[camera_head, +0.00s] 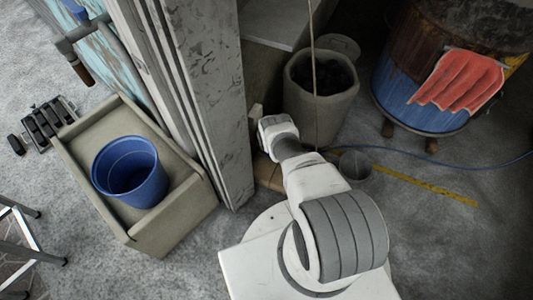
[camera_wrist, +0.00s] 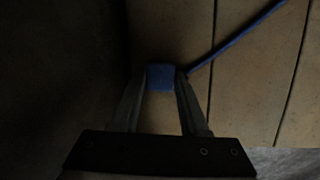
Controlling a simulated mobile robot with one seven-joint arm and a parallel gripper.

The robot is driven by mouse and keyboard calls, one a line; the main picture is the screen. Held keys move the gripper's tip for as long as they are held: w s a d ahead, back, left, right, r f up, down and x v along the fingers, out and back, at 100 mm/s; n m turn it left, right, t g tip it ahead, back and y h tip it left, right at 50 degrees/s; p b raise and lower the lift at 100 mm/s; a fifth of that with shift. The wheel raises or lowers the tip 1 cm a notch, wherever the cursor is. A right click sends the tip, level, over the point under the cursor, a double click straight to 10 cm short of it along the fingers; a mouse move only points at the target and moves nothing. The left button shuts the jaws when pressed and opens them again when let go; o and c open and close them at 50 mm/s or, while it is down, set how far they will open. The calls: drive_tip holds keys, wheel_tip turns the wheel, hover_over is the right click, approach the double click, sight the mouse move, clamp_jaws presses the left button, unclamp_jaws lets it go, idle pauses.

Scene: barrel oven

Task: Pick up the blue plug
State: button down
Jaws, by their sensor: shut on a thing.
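The blue plug (camera_wrist: 160,78) shows in the wrist view as a small blue block between my fingertips. My gripper (camera_wrist: 161,80) is shut on it, one finger on each side. A blue cord (camera_wrist: 235,40) runs from beside the right fingertip to the upper right. In the head view the blue cord (camera_head: 450,150) lies along the floor at the right. My arm reaches down beside the pillar there, and its own links hide the gripper and the plug.
A concrete pillar (camera_head: 195,90) stands left of my arm. A blue bucket (camera_head: 130,172) sits in a beige tray (camera_head: 180,215) at the left. A grey bin (camera_head: 320,100) and a blue barrel (camera_head: 400,85) with a red cloth (camera_head: 462,80) stand behind. Wooden boards (camera_wrist: 255,90) lie under the plug.

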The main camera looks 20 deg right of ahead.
drive_tip(key=shift+s, duration=0.1)
drive_tip(key=shift+r+p, duration=0.5)
drive_tip(key=shift+r, duration=0.1)
drive_tip(key=r, duration=0.1)
drive_tip(key=r+p, duration=0.2)
drive_tip(key=shift+d+r, duration=0.25)
drive_tip(key=shift+r, duration=0.1)
drive_tip(key=s+d+r+p, duration=0.3)
drive_tip(key=d+r, duration=0.3)
drive_tip(key=d, duration=0.4)
drive_tip(key=shift+s+p, duration=0.3)
drive_tip(key=shift+s, duration=0.4)
drive_tip(key=shift+s+d, duration=0.1)
drive_tip(key=shift+d, duration=0.1)
